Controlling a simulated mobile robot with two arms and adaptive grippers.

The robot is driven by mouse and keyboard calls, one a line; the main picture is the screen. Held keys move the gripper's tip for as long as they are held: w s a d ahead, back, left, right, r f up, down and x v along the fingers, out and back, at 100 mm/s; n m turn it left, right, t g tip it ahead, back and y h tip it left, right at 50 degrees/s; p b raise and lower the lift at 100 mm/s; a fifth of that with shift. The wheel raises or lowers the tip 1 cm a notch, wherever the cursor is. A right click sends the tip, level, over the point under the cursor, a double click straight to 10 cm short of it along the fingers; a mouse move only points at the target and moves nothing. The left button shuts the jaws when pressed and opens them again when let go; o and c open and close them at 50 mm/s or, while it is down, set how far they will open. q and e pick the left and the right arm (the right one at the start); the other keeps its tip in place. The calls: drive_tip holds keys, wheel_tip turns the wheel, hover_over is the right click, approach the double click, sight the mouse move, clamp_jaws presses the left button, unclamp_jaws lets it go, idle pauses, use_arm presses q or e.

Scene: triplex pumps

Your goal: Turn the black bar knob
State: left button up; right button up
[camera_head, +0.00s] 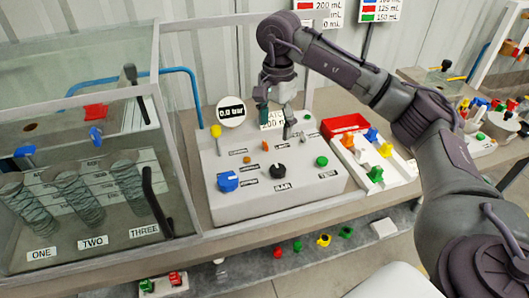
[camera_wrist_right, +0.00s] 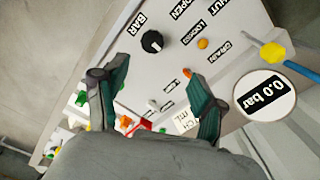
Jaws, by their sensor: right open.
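The black bar knob (camera_head: 278,171) is a round black knob with a white mark, on the sloped face of the white control panel (camera_head: 240,204), near its front middle. It also shows in the right wrist view (camera_wrist_right: 153,41), beyond the fingertips, beside the "BAR" label. My right gripper (camera_head: 276,126) is above the rear part of the panel, behind the knob and apart from it. Its two fingers are spread with nothing between them, as the right wrist view shows (camera_wrist_right: 155,78). My left gripper is out of view.
A blue knob (camera_head: 228,181), green knob (camera_head: 322,161), small orange knobs and a yellow-topped post (camera_head: 216,131) surround the panel's middle. The round gauge (camera_head: 231,112) reads 0.0 bar. A glass tank (camera_head: 90,150) stands left; a white tray (camera_head: 402,172) with colored parts stands right.

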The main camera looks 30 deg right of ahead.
drive_tip(key=p, duration=0.2)
hover_over(277, 168)
drive_tip(key=f, duration=0.5)
drive_tip(key=shift+s+f, duration=0.2)
drive_tip(key=shift+s, duration=0.15)
drive_tip(key=f, duration=0.3)
drive_tip(key=shift+w+f, duration=0.3)
drive_tip(key=shift+f, duration=0.1)
wheel_tip(277, 168, down, 2)
drive_tip(key=shift+f+p, duration=0.15)
drive_tip(key=shift+p, duration=0.25)
drive_tip(key=shift+f, duration=0.7)
drive_tip(key=shift+c, duration=0.7)
drive_tip(key=c, duration=1)
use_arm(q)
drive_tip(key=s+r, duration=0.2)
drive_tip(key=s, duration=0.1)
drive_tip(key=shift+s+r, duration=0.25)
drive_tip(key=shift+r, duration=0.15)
